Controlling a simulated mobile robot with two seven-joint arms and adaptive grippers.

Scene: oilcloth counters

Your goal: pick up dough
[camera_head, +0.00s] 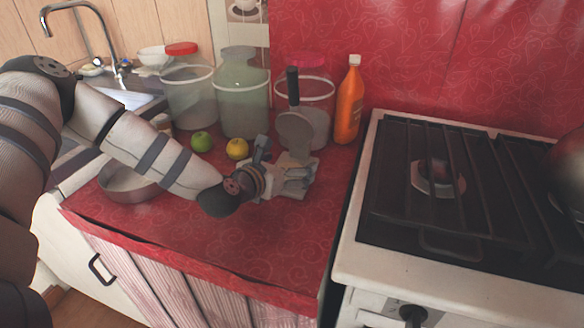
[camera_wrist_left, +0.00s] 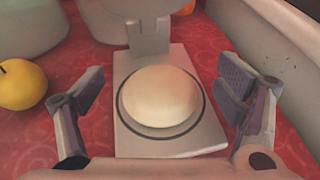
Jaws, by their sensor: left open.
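The dough (camera_wrist_left: 160,97) is a pale, smooth, rounded lump. In the left wrist view it sits inside a dark ring on a light grey flat plate (camera_wrist_left: 185,147), which looks like the base of a press or scale. My left gripper (camera_wrist_left: 165,95) is open, with one finger on each side of the dough and neither touching it. In the head view my left gripper (camera_head: 287,178) is over the counter at the grey device (camera_head: 295,132), and the dough is hidden there. My right gripper is in neither view.
A yellow fruit (camera_head: 237,149) and a green apple (camera_head: 201,141) lie left of the gripper. Large jars (camera_head: 242,100) and an orange bottle (camera_head: 349,103) stand behind. A round pan (camera_head: 128,186) is at the left; the stove (camera_head: 470,190) borders the right. The counter front is clear.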

